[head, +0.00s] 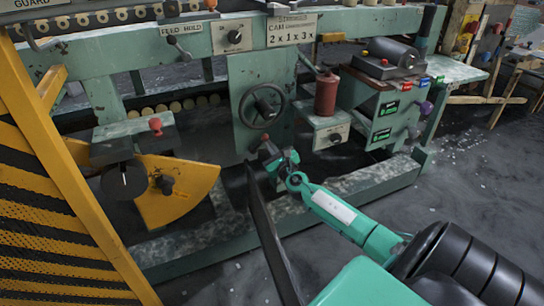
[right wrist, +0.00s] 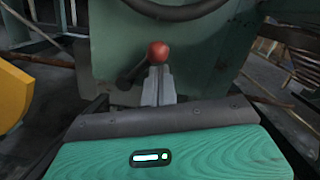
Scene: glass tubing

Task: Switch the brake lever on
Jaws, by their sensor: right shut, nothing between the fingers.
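A lever with a red ball knob stands on the green machine, below the handwheel. Its knob (head: 265,138) is small in the head view and partly behind my right gripper (head: 272,154). In the right wrist view the red knob (right wrist: 158,52) shows just beyond the tips of my right gripper (right wrist: 158,76), with a dark shaft running down to the left. The gripper is shut and empty, close to the lever. I cannot tell whether it touches it. No brake label is readable. My left gripper is out of view.
The handwheel (head: 262,105) sits right above the lever. A yellow guard (head: 182,185) and another red-knobbed lever (head: 156,127) are to the left. A red cylinder (head: 326,92) on a shelf is to the right. A green floor beam (head: 375,187) runs below.

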